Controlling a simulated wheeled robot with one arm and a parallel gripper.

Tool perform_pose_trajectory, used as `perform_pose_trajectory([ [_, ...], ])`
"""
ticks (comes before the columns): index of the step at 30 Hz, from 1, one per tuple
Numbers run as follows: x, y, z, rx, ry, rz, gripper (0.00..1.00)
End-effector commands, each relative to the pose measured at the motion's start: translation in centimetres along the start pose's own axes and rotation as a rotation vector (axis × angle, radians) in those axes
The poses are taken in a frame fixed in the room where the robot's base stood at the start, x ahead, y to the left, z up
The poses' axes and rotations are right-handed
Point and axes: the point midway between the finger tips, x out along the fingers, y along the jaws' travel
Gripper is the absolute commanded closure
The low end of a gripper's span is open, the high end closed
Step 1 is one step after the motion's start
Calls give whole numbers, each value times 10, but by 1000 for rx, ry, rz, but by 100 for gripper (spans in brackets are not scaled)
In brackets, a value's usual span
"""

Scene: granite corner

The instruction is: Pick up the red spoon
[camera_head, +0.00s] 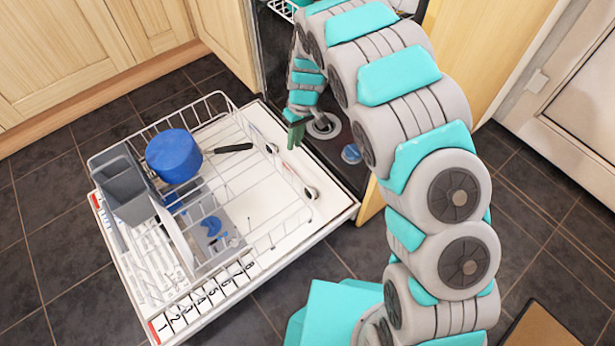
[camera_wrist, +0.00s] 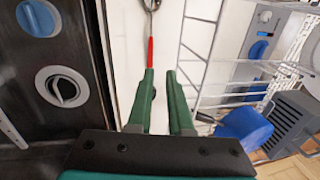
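The red spoon (camera_wrist: 151,50) shows at the top of the wrist view, with a red handle and a silver bowl cut off by the frame edge. It lies on the white inner face of the dishwasher door (camera_wrist: 128,30).
A wire rack (camera_head: 255,200) stands on the open dishwasher door. It holds a blue pot (camera_head: 173,156) with a black handle and a grey cutlery basket (camera_head: 124,185). The dark dishwasher interior (camera_wrist: 60,110) with round fittings is left of my fingers in the wrist view.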

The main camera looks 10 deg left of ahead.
Motion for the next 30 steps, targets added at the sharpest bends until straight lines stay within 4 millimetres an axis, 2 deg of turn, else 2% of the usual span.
perform_pose_trajectory([
  [1,14,3,0,0,0,0,82],
  [10,51,10,0,0,0,0,82],
  [30,106,13,3,2,-4,-1,82],
])
